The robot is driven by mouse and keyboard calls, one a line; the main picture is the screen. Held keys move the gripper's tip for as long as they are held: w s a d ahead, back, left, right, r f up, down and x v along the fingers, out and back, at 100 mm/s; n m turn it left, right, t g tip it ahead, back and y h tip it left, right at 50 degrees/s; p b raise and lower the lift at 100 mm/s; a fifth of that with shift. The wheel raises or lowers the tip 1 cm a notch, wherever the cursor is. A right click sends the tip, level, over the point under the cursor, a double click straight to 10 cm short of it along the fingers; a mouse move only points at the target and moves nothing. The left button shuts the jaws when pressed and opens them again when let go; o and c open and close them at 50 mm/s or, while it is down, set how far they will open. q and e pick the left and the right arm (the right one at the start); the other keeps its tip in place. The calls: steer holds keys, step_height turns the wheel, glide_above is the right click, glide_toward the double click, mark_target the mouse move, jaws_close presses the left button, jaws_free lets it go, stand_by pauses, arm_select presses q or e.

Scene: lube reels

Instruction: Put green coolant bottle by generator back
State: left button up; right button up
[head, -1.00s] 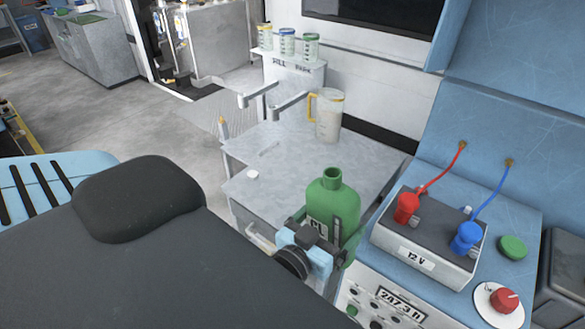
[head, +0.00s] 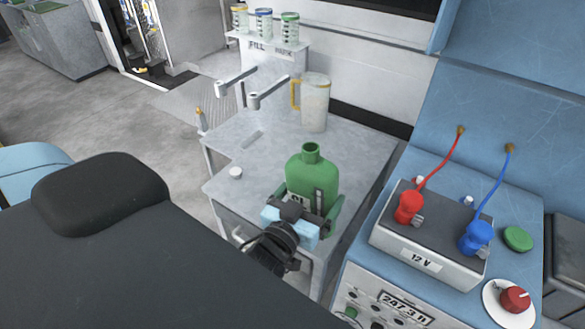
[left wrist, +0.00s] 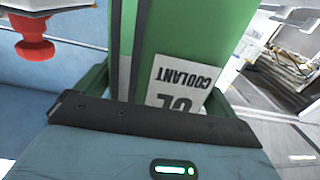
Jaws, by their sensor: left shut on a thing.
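The green coolant bottle (head: 312,178) is upright and has an open neck with no cap on it. My left gripper (head: 309,207) is shut around its lower body, in front of the grey table's near part. In the left wrist view the bottle (left wrist: 190,40) fills the space between the fingers, its COOLANT label upside down. The bottle's base is hidden, so I cannot tell whether it touches the table. A green cap (head: 518,239) lies on the blue generator (head: 455,292) to the right. My right gripper is not in view.
The grey table (head: 225,190) bears a clear jug with a yellow handle (head: 314,105) and a small white cap (head: 236,173). A fill stand (head: 270,48) with several jars is behind. The 12 V battery (head: 425,258) with red and blue clamps stands on the generator.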

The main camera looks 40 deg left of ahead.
arm_select(q)
steer(key=w+a+f+n+g+y+b, duration=0.1)
steer(key=w+a+y+b, duration=0.1)
steer(key=w, duration=0.4)
steer(key=w+a+f+n+y+b, duration=0.1)
steer(key=w+a+n+y+b, duration=0.1)
steer(key=w, duration=0.4)
steer(key=shift+f+g+y+b, duration=0.25)
steer(key=shift+g+y+b, duration=0.15)
steer(key=shift+y+b, duration=0.4)
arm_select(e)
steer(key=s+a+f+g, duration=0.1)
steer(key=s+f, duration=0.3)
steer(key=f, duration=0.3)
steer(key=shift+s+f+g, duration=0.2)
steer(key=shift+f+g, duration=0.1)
arm_select(q)
steer(key=shift+a, duration=0.1)
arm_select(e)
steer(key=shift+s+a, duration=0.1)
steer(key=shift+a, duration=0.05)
